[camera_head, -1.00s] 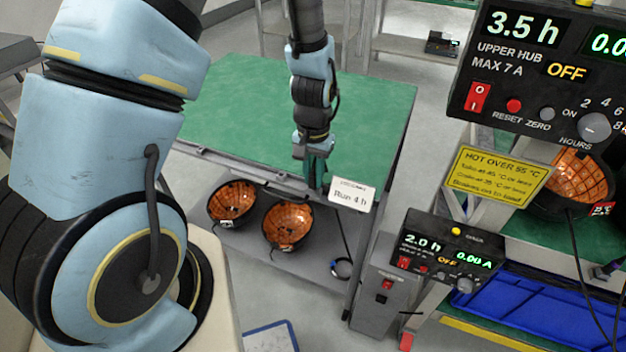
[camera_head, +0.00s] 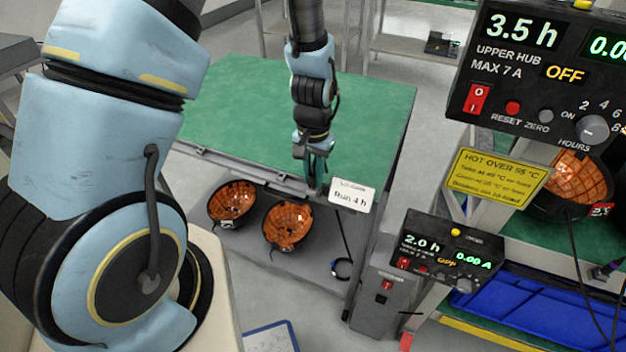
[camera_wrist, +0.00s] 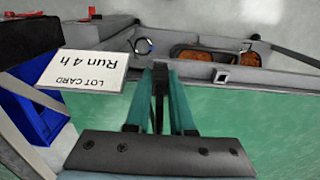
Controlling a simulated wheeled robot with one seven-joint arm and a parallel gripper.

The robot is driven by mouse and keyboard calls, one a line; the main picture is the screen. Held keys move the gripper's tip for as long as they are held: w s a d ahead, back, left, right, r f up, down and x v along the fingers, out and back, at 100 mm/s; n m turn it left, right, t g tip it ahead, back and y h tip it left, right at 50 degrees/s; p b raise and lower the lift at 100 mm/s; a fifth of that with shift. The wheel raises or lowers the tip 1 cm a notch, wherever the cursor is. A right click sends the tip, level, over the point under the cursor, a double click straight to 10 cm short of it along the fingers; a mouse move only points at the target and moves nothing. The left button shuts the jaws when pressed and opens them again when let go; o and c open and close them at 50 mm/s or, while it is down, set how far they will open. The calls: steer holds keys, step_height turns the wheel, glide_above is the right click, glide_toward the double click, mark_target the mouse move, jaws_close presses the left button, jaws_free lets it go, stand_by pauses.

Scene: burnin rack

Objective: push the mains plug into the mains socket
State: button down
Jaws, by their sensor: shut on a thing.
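My gripper (camera_head: 314,188) is at the front edge of the green-topped table, left of the lot card. In the wrist view its two green fingers (camera_wrist: 160,68) are closed around a small dark piece (camera_wrist: 160,82), which I take to be the mains plug; its shape is mostly hidden by the fingers. A small black recess under a red switch, on the front of a grey box, looks like the mains socket (camera_head: 380,299). It is below and to the right of my gripper, apart from it. I cannot see its detail.
The lot card (camera_head: 352,195) stands beside my gripper. Two orange-lined bowls (camera_head: 286,226) sit on the shelf below, with a coiled cable (camera_head: 342,268) to their right. Control units (camera_head: 446,254), a yellow sign (camera_head: 497,177) and a blue bin (camera_head: 530,308) fill the right side.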

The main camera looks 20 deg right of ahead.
mark_target(314, 169)
steer(key=shift+r+p, duration=2.05)
steer(key=shift+r, duration=0.8)
steer(key=c, duration=1.3)
jaws_free()
jaws_close()
